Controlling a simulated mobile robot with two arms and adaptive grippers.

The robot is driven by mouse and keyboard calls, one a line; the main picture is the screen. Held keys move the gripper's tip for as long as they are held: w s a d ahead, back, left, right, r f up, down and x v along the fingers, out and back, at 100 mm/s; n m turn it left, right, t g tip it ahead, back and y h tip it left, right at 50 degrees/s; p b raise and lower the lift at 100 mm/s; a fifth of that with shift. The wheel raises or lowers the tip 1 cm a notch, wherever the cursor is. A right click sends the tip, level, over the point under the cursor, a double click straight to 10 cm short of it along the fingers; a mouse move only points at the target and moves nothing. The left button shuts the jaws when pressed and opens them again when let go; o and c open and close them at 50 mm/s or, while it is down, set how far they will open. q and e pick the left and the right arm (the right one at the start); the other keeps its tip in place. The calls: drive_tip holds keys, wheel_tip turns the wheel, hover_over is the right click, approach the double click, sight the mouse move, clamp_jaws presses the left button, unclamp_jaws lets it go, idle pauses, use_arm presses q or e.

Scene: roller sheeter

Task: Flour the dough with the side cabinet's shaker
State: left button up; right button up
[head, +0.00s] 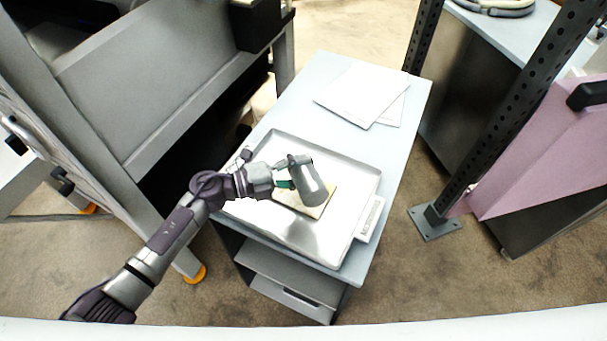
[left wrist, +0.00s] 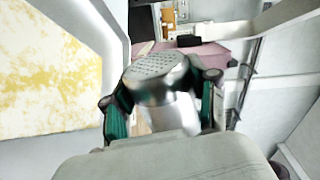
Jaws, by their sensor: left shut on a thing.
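The metal shaker (head: 308,184) is held tilted above the tray by my left gripper (head: 288,176), which is shut on it. In the left wrist view the shaker (left wrist: 158,82) shows its perforated top between the two green-padded fingers of the gripper (left wrist: 162,108). The dough (head: 322,208) is a flat pale slab on the metal tray (head: 300,235), partly hidden by the shaker and gripper. In the left wrist view the dough (left wrist: 45,75) fills the left side, cream-coloured with yellow patches. My right gripper is not in view.
The tray lies on a light-topped side cabinet (head: 300,95). White sheets (head: 365,95) lie at its far end, and a small labelled piece (head: 370,218) sits by the tray's right edge. A large grey machine (head: 170,80) stands left; a perforated post (head: 480,120) stands right.

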use_arm(q)
drive_tip(key=shift+r, duration=0.15)
drive_tip(key=r+m, duration=0.4)
drive_tip(key=m, duration=0.1)
drive_tip(key=r+m, duration=0.2)
drive_tip(key=m, duration=0.1)
drive_tip(key=shift+s+d+r+t, duration=0.1)
drive_tip(key=shift+s+d+t, duration=0.05)
drive_tip(key=shift+s+t, duration=0.15)
drive_tip(key=shift+s+r+m, duration=0.1)
drive_tip(key=shift+r+m, duration=0.25)
drive_tip(key=shift+m, duration=0.25)
drive_tip(key=shift+s+d+r+m+b, duration=0.15)
drive_tip(key=shift+r+m+b, duration=0.1)
drive_tip(key=shift+m, duration=0.3)
drive_tip(key=shift+s+a+r+m+b, duration=0.1)
drive_tip(key=shift+r+m+b, duration=0.15)
drive_tip(key=shift+m, duration=0.3)
drive_tip(key=r+m+b, duration=0.1)
drive_tip(key=m, duration=0.1)
drive_tip(key=s+r+m+b, duration=0.1)
drive_tip(key=m, duration=0.1)
drive_tip(key=r+m+b, duration=0.1)
drive_tip(key=shift+s+d+r+m+t, duration=0.25)
drive_tip(key=shift+d+m+t, duration=0.05)
drive_tip(key=shift+m+t, duration=0.1)
drive_tip(key=shift+s+r+m+b, duration=0.2)
drive_tip(key=shift+r+m+b, duration=0.3)
drive_tip(key=shift+m, duration=0.2)
drive_tip(key=shift+r, duration=0.15)
